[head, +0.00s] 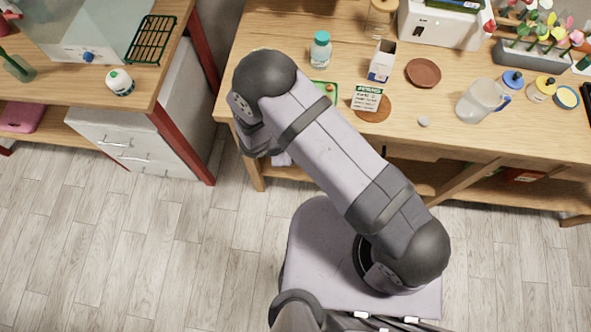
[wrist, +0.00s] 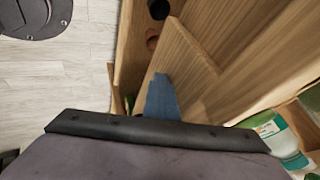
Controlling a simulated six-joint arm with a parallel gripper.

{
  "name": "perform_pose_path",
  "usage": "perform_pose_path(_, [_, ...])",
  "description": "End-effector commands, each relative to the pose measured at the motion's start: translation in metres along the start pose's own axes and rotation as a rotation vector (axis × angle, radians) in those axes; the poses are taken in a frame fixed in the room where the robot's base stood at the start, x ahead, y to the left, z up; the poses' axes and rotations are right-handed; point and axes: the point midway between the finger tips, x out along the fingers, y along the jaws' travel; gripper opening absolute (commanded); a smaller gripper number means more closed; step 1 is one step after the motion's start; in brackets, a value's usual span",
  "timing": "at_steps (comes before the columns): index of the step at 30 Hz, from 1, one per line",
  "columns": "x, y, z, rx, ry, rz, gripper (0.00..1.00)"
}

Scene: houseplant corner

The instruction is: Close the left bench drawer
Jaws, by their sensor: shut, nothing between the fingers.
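The wooden bench (head: 440,125) fills the upper right of the head view. Its left drawer cannot be made out there, as my arm covers the left part of the bench front. In the wrist view, wooden panels (wrist: 195,62) of the bench are close ahead, but I cannot tell which belongs to the left drawer or how far it stands out. My gripper (wrist: 162,98) shows as a narrow blue tip past a dark bar, shut and empty, close to a wooden panel; contact cannot be told. My gripper is hidden in the head view.
A bottle with a green and white label (wrist: 272,132) is at the right of the wrist view. A blue-capped bottle (head: 320,50), a carton (head: 382,62) and a clear pitcher (head: 480,101) stand on the bench top. A white drawer cabinet (head: 140,140) stands left. Open floor lies in front.

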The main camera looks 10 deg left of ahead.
Motion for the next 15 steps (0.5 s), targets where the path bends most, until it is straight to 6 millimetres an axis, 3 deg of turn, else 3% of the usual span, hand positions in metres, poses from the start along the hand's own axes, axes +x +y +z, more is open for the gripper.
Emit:
perform_pose_path(9, [0.0005,-0.0063,-0.0012,0.004,0.005,-0.013,0.00])
perform_pose_path(15, [-0.0046,0.0006,-0.0008,0.002,0.004,-0.013,0.00])
